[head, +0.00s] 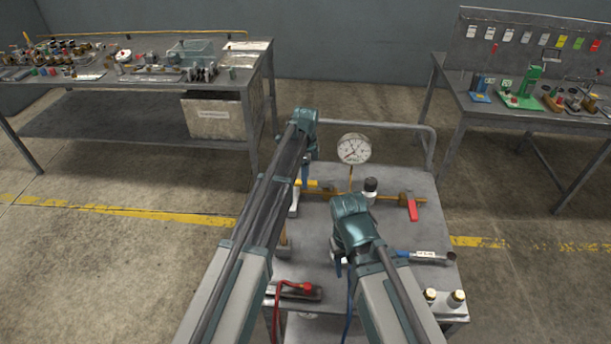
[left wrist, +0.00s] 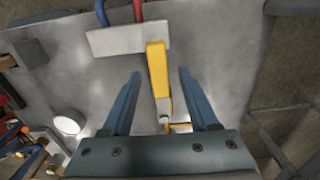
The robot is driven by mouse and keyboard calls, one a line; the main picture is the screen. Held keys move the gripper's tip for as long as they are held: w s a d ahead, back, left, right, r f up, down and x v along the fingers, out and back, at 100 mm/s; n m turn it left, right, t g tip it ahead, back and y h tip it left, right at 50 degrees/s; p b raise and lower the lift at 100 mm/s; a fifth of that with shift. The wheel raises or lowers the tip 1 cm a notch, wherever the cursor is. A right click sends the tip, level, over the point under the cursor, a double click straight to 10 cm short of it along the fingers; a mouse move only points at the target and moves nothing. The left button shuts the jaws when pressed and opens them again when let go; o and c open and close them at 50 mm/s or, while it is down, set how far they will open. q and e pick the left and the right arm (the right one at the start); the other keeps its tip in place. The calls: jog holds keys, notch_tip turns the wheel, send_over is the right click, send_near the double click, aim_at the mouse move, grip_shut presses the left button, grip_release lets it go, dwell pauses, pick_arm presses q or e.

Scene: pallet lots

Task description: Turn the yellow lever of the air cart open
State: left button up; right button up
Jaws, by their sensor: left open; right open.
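The air cart (head: 320,225) stands in front of me with its grey top in view. The yellow lever (left wrist: 157,75) lies lengthwise between the two blue fingers of my left gripper (left wrist: 160,78) in the left wrist view. The fingers are open, with a gap on each side of the lever. In the head view the yellow lever (head: 318,187) shows beside my left gripper (head: 305,172), partly hidden by my arm. My right gripper (head: 340,264) is over the near part of the cart top, its fingers mostly hidden.
A round gauge (head: 354,148) stands on a yellow pipe behind the grippers. A red lever (head: 412,208) is at the pipe's right end. Benches with parts stand left (head: 120,95) and right (head: 510,118).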

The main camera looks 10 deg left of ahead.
pick_arm(q)
notch_tip(320, 180, up, 12)
jog(key=p, duration=1.1)
jog(key=shift+r+p, duration=0.25)
jog(key=shift+p, duration=0.15)
jog(key=s+d+f+n+b, duration=0.1)
jog(key=s+n, duration=0.6)
jog(key=s, duration=0.9)
jog(key=s+d+f+n+y+b, duration=0.1)
jog(key=s+n, duration=0.6)
jog(key=s, duration=0.9)
jog(key=shift+d+f, duration=0.15)
